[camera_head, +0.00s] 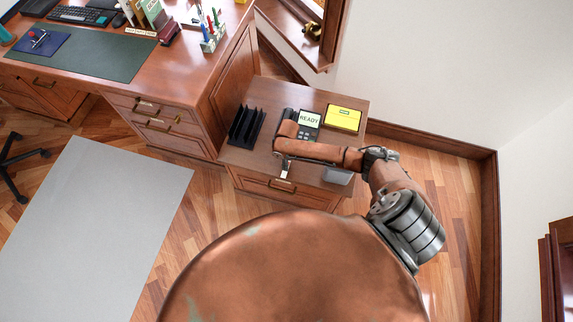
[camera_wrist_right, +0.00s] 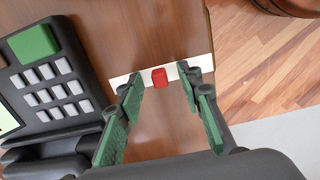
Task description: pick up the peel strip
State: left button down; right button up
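The peel strip looks like a narrow white strip (camera_wrist_right: 121,79) with a small red block (camera_wrist_right: 159,78) at its middle. It lies on the brown wooden top near its edge. In the head view a small white piece (camera_head: 284,171), apparently the strip, shows below my right arm near the cabinet's front edge. My right gripper (camera_wrist_right: 161,86) is open, its green-padded fingers on either side of the red block with gaps. I cannot tell how high the fingertips are above the top. In the head view my arm hides the right fingers. My left gripper is not in view.
A keypad device with a READY screen (camera_head: 309,119) stands close beside my right gripper. A black slotted rack (camera_head: 246,126) and a yellow box (camera_head: 342,117) share the low cabinet top (camera_head: 268,95). A large desk (camera_head: 185,78) adjoins on the left.

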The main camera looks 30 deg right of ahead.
jog(key=c, duration=0.7)
jog(key=shift+c, duration=0.5)
